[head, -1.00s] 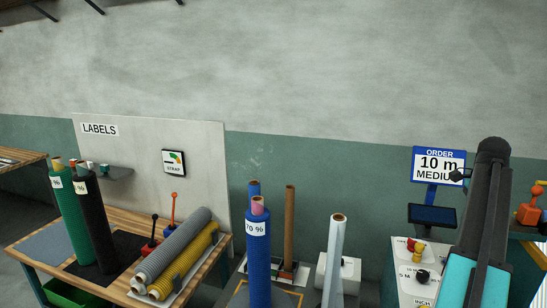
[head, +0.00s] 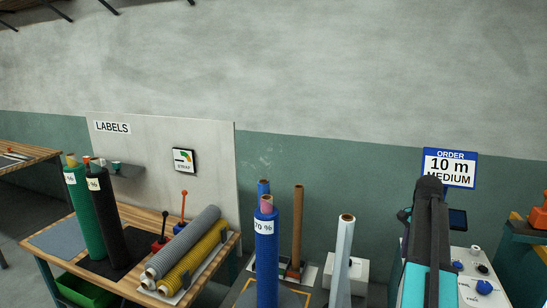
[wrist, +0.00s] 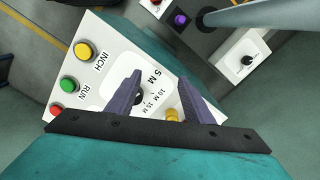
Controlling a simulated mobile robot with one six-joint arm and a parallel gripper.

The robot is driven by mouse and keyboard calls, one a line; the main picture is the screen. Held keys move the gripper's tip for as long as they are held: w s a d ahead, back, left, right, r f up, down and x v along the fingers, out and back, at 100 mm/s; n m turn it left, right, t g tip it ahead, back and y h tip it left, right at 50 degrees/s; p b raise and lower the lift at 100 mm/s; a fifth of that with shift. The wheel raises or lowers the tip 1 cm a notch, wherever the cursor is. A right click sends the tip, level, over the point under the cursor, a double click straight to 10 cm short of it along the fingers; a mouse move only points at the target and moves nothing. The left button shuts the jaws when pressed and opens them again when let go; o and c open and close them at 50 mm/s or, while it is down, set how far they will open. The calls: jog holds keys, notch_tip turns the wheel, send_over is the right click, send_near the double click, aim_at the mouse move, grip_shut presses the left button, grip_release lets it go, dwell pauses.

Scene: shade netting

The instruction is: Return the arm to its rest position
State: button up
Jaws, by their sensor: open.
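My gripper (wrist: 160,95) shows in the wrist view with its two purple-grey fingers apart and nothing between them. It is above a white control panel (wrist: 105,75) with a yellow INCH button (wrist: 84,49), a green RUN button (wrist: 68,84), a red button (wrist: 56,111) and a dial marked 5 M, 10 M and 15 M. The fingers overlap the dial area in the picture; I cannot tell the height between them. In the head view my arm rises in front of the panel (head: 470,290) at the lower right, and my gripper cannot be made out there.
An order sign (head: 449,167) reads 10 m MEDIUM. A blue roll (head: 266,255) and a pale roll (head: 344,255) stand left of my arm. Farther left, a wooden bench (head: 140,222) holds green, black, grey and yellow rolls. An orange object (head: 539,216) stands at the right.

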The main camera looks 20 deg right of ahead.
jog(key=w+a+f+n, duration=0.4)
jog(key=a+f+n, duration=0.1)
jog(key=a+f, duration=0.5)
jog(key=w+a+f+n, duration=0.4)
jog(key=a+f, duration=0.3)
jog(key=a, duration=0.6)
jog(key=s+a+f+n, duration=0.3)
jog(key=a+f+n, duration=0.3)
jog(key=a, duration=0.6)
jog(key=s+a+f+n, duration=0.35)
jog(key=a+f, duration=0.55)
jog(key=a, duration=0.3)
jog(key=s+f+n+g+b, duration=0.1)
jog(key=s+f+g+b, duration=0.4)
jog(key=s+f, duration=2)
jog(key=shift+s+f+g+b, duration=0.15)
jog(key=shift+f+g+b, duration=0.25)
jog(key=shift+b, duration=0.85)
jog(key=shift+a, duration=0.1)
